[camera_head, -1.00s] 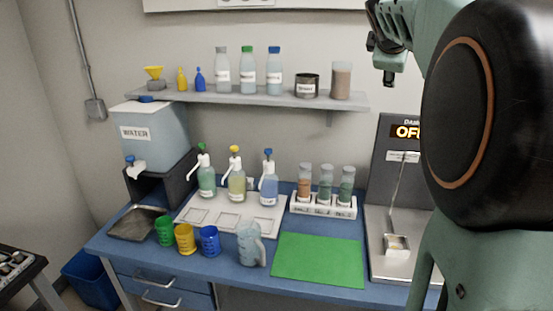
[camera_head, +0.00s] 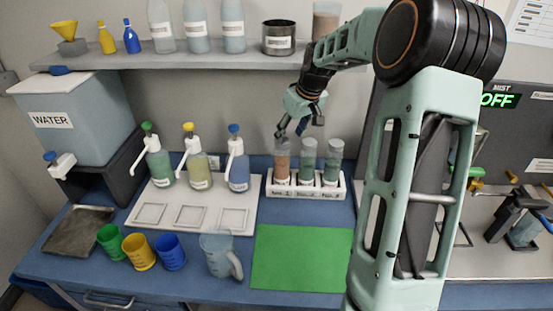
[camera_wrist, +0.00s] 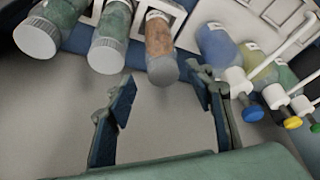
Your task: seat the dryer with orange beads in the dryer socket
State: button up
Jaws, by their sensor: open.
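The dryer with orange beads (camera_head: 282,166) stands upright in the left slot of a white rack (camera_head: 307,190). It also shows in the wrist view (camera_wrist: 159,40), with its pale cap towards me. My gripper (camera_head: 292,131) is directly above this dryer in the head view. In the wrist view my gripper (camera_wrist: 167,80) is open, with the cap near the gap between its fingertips and no grip on it. Two dryers with green beads (camera_head: 308,163) (camera_head: 332,163) fill the other slots. I cannot pick out the dryer socket for certain.
Pump bottles (camera_head: 197,165) stand left of the rack, close to my gripper in the wrist view. A shelf (camera_head: 200,61) with bottles and a tin overhangs behind. A clear green mat (camera_head: 300,257) lies in front. Equipment with a MIST OFF display (camera_head: 498,100) stands right.

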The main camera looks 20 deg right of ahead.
aim_at(285, 144)
jog(key=shift+w+a+f, duration=0.1)
jog(key=shift+a+f, duration=0.05)
jog(key=shift+f, duration=0.15)
jog(key=x, duration=0.4)
jog(key=shift+a+f, duration=0.1)
jog(key=shift+f, duration=0.15)
jog(key=shift+p+x, duration=0.65)
jog(key=shift+x, duration=2.25)
jog(key=shift+c, duration=0.4)
grip_shut()
